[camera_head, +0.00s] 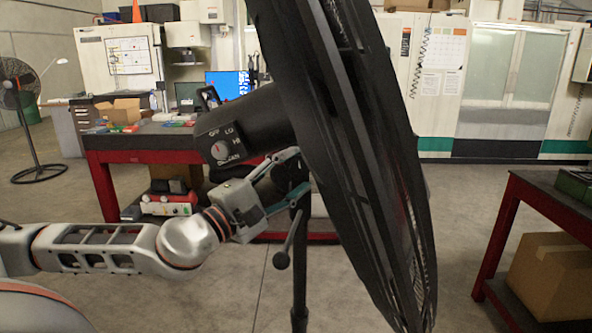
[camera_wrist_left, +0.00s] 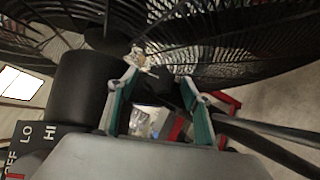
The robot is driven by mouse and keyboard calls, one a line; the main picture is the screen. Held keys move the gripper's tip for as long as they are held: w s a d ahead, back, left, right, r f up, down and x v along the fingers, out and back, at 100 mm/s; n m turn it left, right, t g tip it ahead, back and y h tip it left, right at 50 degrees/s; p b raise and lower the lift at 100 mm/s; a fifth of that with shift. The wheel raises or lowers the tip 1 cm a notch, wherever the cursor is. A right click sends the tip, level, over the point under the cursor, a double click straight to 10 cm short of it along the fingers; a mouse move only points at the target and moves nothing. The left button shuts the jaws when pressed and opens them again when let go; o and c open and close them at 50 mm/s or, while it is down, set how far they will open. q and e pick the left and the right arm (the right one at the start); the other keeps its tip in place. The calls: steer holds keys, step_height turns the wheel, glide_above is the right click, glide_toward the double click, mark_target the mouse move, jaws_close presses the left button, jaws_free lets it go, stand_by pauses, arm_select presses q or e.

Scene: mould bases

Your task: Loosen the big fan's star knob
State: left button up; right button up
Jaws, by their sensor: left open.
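The big fan (camera_head: 345,140) stands close in front of me, its black cage tilted and edge-on, with its motor housing (camera_head: 250,122) and dial facing me. In the left wrist view the housing (camera_wrist_left: 85,88) is left of the fingers and the cage (camera_wrist_left: 235,45) is beyond them. My left gripper (camera_head: 300,170) is open just under the housing, near the top of the fan's stand (camera_head: 299,265). Its fingers (camera_wrist_left: 160,78) are spread, with a dark part between or behind them. I cannot make out the star knob clearly; the gripper may hide it. My right gripper is not in view.
A dark ball-ended lever (camera_head: 283,259) hangs beside the stand, below the gripper. A red workbench (camera_head: 150,157) stands behind, and another red table (camera_head: 500,225) is at the right with a cardboard box (camera_head: 552,277). A smaller fan (camera_head: 20,85) stands far left. Open floor lies between.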

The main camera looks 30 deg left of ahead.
arm_select(q)
steer(key=shift+s, duration=0.1)
steer(key=c, duration=1.1)
steer(key=shift+f+b, duration=0.1)
steer(key=shift+b, duration=0.2)
steer(key=n+t+b, duration=0.1)
steer(key=f+n+b, duration=0.1)
steer(key=b, duration=0.1)
steer(key=shift+n+t+y, duration=0.3)
steer(key=shift+t+y, duration=0.1)
steer(key=shift+d+r+n+b, duration=0.1)
steer(key=shift+n+b, duration=0.2)
steer(key=shift+n, duration=0.1)
steer(key=shift+r+n+t+y, duration=0.1)
steer(key=shift+n+t+y, duration=0.2)
steer(key=shift+t, duration=0.1)
steer(key=shift+r+n, duration=0.2)
steer(key=shift+n, duration=0.1)
steer(key=o, duration=1.1)
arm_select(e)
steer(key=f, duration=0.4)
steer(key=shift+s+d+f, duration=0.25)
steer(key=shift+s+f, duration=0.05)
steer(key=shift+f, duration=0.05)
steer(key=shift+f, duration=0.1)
